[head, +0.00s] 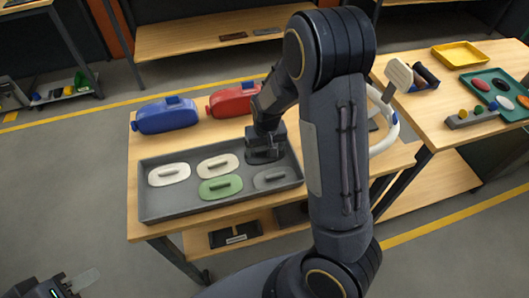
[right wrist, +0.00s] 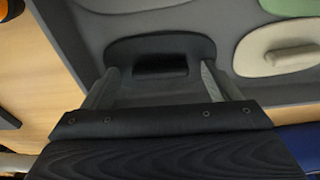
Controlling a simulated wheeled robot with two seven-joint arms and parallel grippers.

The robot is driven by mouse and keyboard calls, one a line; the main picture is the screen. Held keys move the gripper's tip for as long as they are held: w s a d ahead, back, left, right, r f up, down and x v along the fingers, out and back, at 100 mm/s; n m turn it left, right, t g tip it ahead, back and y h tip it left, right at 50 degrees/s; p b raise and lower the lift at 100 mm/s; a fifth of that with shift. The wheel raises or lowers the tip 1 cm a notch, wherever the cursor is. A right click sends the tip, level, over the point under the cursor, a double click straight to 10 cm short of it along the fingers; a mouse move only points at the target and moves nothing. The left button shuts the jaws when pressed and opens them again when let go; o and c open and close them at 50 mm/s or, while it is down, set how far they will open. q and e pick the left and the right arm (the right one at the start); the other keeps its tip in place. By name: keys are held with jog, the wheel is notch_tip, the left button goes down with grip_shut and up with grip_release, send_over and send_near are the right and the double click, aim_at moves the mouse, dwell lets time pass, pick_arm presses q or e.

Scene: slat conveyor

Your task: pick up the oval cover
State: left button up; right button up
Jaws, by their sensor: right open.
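Several oval covers with raised grips lie in a grey tray (head: 160,207): a white one (head: 169,174), a cream one (head: 218,166), a green one (head: 220,188), a grey one (head: 274,178) and a dark one (head: 262,157). My right gripper (head: 265,150) is over the dark cover and partly hides it. In the right wrist view the dark cover (right wrist: 190,45) lies ahead of the open right gripper (right wrist: 160,75), its raised grip between the two fingers and touching neither. My left gripper (head: 80,284) is at the lower left, away from the table, only partly in frame.
A blue container (head: 165,117) and a red container (head: 235,100) stand behind the tray. My right arm hides part of the table's right side. A second table at right holds a yellow tray (head: 460,54) and a green tray (head: 513,108) with oval pieces.

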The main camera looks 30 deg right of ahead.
jog(key=c, duration=1.1)
jog(key=shift+o, duration=0.2)
jog(key=shift+r, duration=0.15)
